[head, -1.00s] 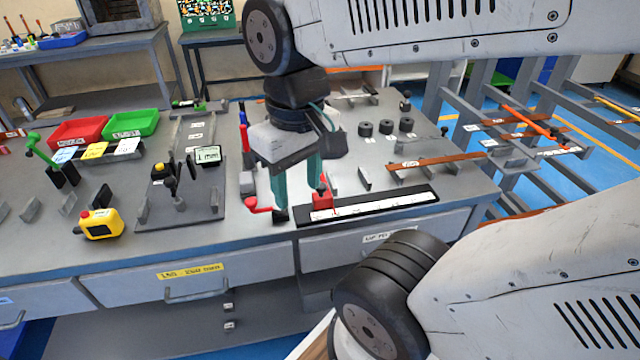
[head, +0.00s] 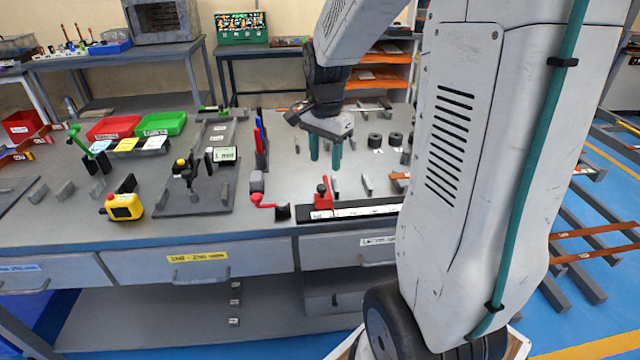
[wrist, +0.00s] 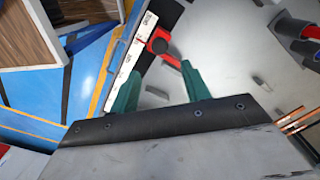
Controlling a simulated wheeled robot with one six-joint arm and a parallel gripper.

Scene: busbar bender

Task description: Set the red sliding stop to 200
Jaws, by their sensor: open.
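The red sliding stop (head: 322,198) sits at the left end of a white scale strip (head: 362,211) on a dark rail, near the bench's front edge. Its dark knob points up. The numbers are too small to read. My gripper (head: 325,160) has teal fingers, is open and empty, and hangs behind and above the stop, apart from it. In the wrist view the red stop (wrist: 160,43) and scale (wrist: 130,45) show ahead of the open fingers, and the stop is not between them. My arm hides the rail's right end in the head view.
A red-handled crank (head: 268,202) stands just left of the rail. Black cylinders (head: 375,140) stand right of my gripper. A plate with a small display (head: 223,154) and a yellow control box (head: 124,207) lie farther left.

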